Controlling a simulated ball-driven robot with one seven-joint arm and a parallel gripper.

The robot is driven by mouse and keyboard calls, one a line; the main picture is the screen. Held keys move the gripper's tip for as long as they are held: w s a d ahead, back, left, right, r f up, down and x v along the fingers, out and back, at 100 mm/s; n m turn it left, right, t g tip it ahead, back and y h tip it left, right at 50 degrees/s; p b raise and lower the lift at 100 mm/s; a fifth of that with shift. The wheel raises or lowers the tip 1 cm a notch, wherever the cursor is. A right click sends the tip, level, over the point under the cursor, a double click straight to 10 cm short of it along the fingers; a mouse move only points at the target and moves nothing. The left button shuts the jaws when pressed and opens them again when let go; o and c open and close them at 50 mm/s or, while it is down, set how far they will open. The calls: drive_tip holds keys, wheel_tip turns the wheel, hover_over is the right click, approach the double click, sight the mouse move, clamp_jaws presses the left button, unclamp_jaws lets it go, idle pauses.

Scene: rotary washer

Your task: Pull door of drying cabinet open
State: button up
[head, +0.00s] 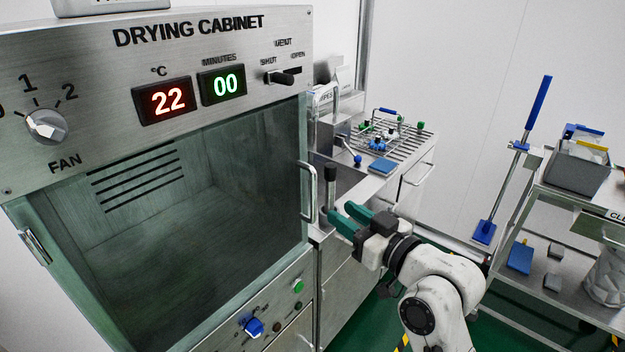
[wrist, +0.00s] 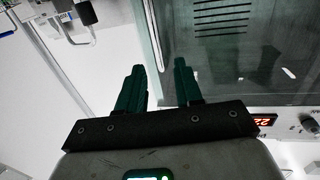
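The drying cabinet (head: 205,60) fills the left of the head view. Its glass door (head: 225,190) looks shut, with a slotted panel showing through the glass. A bright upright metal handle (head: 307,192) is on the door's right edge. My gripper (head: 340,209) is to the right of this handle and slightly lower in the picture, and seems apart from it. The dark green fingers are open with nothing between them. In the wrist view, the gripper (wrist: 159,66) shows a clear gap, with the cabinet glass (wrist: 225,65) to the right. I cannot make out the door handle surely there.
A black-topped post (head: 330,178) stands close to my fingertips. A steel counter with a wire rack (head: 400,140) of small coloured items lies behind. A trolley (head: 590,195) with a grey bin stands at the right. Green floor shows between.

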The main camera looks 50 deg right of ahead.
sight(315, 188)
drive_tip(key=w+p, duration=0.1)
drive_tip(key=w, duration=0.2)
drive_tip(key=w+d, duration=0.1)
drive_tip(key=w, duration=0.3)
drive_tip(key=w+d+p, duration=0.1)
drive_tip(key=w, duration=0.2)
drive_tip(key=shift+w+d+r+p, duration=0.25)
drive_tip(key=shift+r+p, duration=0.05)
drive_tip(key=shift+r, duration=0.1)
clamp_jaws()
